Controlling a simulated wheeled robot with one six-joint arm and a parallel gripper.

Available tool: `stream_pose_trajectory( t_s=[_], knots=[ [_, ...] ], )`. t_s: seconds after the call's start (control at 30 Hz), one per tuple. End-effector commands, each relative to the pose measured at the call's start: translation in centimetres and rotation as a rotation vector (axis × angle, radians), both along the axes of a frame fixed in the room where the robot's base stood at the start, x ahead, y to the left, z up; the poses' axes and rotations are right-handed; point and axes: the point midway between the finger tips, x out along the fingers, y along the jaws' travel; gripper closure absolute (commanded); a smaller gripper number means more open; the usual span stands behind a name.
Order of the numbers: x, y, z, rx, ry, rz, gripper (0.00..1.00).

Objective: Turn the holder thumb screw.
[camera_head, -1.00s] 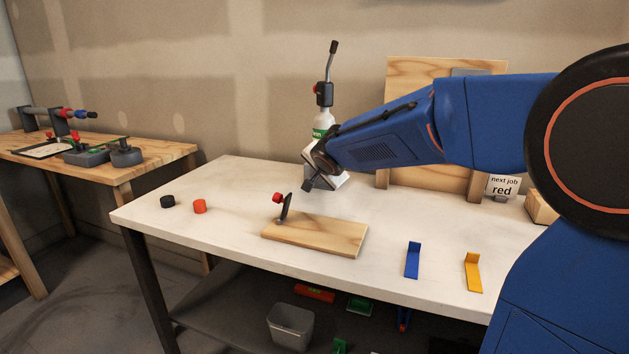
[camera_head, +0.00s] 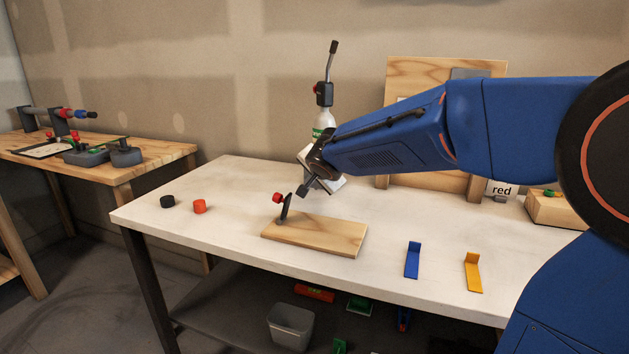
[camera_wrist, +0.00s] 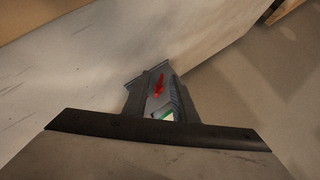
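The holder is a dark upright plate (camera_head: 287,207) on a wooden board (camera_head: 318,238) near the middle of the bench. The red thumb screw (camera_head: 277,197) sticks out at its upper left. My gripper (camera_head: 303,191) points down and left, just right of the plate and apart from it. In the wrist view a gap shows between the fingers of my gripper (camera_wrist: 160,84), so it looks open. Something red, probably the screw, shows in line with that gap, not held. The fingers hide part of what lies beyond.
A black cap (camera_head: 167,201) and a red cap (camera_head: 199,206) lie at left. A blue bracket (camera_head: 412,261) and a yellow bracket (camera_head: 473,272) stand at front right. The bench top (camera_head: 235,185) is clear around the board.

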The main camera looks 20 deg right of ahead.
Motion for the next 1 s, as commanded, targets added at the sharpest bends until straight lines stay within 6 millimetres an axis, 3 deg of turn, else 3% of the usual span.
stream_pose_trajectory(
  t_s=[0.37,1.0],
  knots=[
    [0.0,0.0,0.0,0.000,0.000,0.000,0.75],
    [2.3,-1.7,0.0,-0.001,0.000,0.001,0.75]
  ],
)
